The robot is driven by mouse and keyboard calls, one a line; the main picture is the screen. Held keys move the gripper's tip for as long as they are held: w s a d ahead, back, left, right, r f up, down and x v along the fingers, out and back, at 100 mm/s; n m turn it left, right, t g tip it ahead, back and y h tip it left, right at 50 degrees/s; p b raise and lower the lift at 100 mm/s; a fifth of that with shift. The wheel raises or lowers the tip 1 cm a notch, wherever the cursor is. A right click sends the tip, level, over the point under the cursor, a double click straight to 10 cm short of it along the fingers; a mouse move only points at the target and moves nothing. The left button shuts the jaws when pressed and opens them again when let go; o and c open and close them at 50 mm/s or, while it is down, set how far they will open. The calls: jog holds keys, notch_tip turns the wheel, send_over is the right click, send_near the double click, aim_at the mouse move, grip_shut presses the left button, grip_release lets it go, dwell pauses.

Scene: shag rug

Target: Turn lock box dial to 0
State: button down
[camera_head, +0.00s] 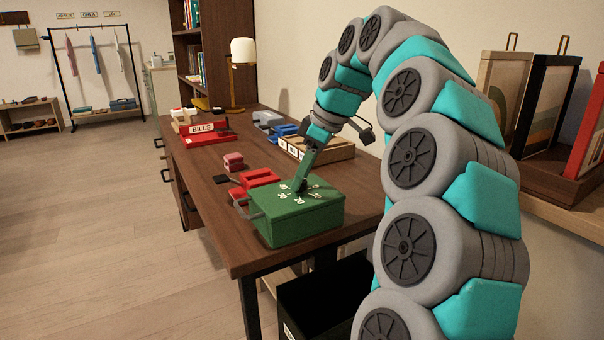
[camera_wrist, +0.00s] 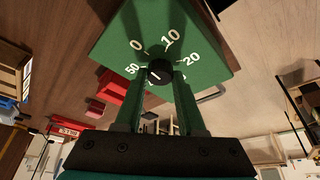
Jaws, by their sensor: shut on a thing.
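The green lock box (camera_head: 305,220) sits near the front right corner of the wooden desk. Its top carries white numbers in a ring. In the wrist view the lock box (camera_wrist: 120,38) shows 0, 10, 20 and 50 around a black dial (camera_wrist: 160,75). My gripper (camera_head: 300,187) reaches down onto the top of the box. In the wrist view my gripper (camera_wrist: 160,80) has its two green fingers closed on either side of the dial. A small white mark shows on the dial. I cannot tell for sure which number it faces.
On the desk (camera_head: 220,215), a red tray (camera_head: 262,178) and a small red block (camera_head: 233,161) lie behind the box. A red BILLS box (camera_head: 203,130) and a wooden tray (camera_head: 320,148) stand farther back. A black bin (camera_head: 325,300) is below the desk's front.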

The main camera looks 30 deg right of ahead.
jog(key=shift+n, duration=0.5)
jog(key=c, duration=0.5)
grip_release()
